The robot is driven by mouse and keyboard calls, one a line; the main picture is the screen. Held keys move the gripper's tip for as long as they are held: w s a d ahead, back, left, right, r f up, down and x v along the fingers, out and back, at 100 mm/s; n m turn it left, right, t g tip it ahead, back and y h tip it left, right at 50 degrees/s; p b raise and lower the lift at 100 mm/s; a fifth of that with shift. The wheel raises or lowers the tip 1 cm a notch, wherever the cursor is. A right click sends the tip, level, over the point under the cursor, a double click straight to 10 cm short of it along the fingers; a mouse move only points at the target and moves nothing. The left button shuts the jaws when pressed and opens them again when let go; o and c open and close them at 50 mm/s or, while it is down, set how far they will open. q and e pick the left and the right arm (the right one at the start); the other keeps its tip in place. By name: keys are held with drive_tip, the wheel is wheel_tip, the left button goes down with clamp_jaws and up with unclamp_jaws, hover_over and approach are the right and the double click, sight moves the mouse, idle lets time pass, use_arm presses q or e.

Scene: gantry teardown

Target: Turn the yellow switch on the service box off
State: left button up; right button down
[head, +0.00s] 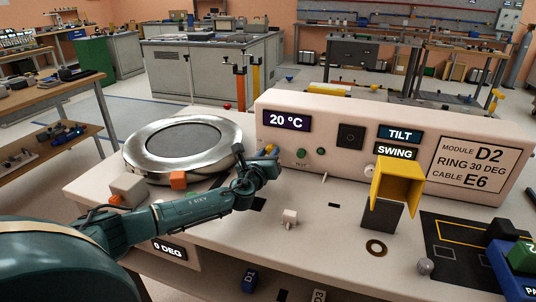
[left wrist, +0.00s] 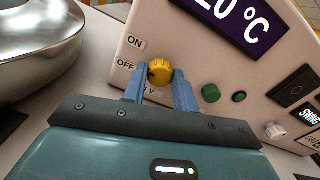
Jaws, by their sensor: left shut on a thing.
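The service box (head: 340,165) is the long cream panel at the back of the bench, with a "20 °C" display at its left end. The yellow switch (left wrist: 160,71) is a ribbed knob on its front face, right of the "ON" and "OFF" labels. In the head view only a bit of the yellow switch (head: 270,148) shows behind my gripper. My left gripper (head: 268,157) reaches the panel, and its blue fingers (left wrist: 160,84) are shut on the knob from both sides. Which label the knob points to, I cannot tell. My right gripper is out of view.
Green buttons (left wrist: 211,93) sit right of the switch. A round metal ring (head: 183,145) stands left of the box. A yellow hood (head: 397,182), a small white part (head: 290,217) and a brass ring (head: 376,248) are on the bench. The bench front middle is mostly clear.

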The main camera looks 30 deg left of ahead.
use_arm(q)
drive_tip(key=c, duration=0.3)
